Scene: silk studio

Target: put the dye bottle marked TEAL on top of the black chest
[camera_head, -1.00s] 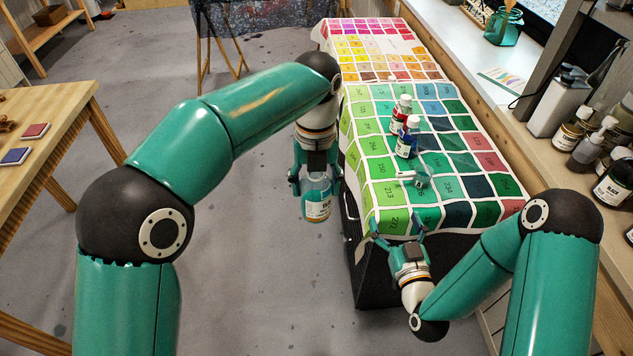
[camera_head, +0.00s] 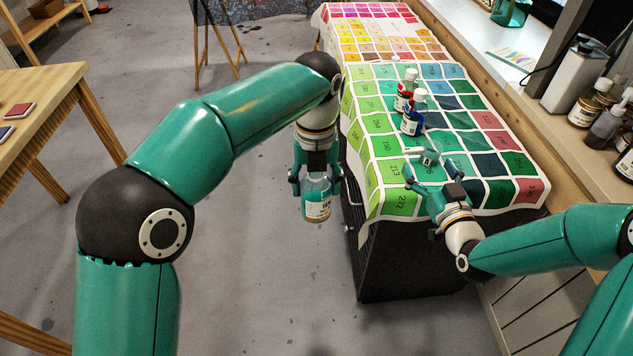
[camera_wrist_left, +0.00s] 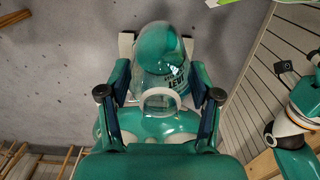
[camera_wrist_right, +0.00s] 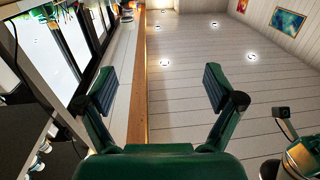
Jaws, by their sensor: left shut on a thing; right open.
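My left gripper (camera_head: 315,178) is shut on a clear bottle of teal liquid (camera_head: 318,205), held upright left of the chest and apart from it. In the left wrist view, the bottle (camera_wrist_left: 160,68) sits between the fingers, its label only partly legible. The black chest (camera_head: 400,265) has a colour-chart cloth (camera_head: 385,203) over its top. My right gripper (camera_head: 430,168) is open above the cloth's near part. The right wrist view shows nothing between its fingers.
A red bottle (camera_head: 403,97) and a blue bottle (camera_head: 413,115) stand on the cloth. A sill with several bottles (camera_head: 590,105) runs along the right. A wooden table (camera_head: 50,105) is at left.

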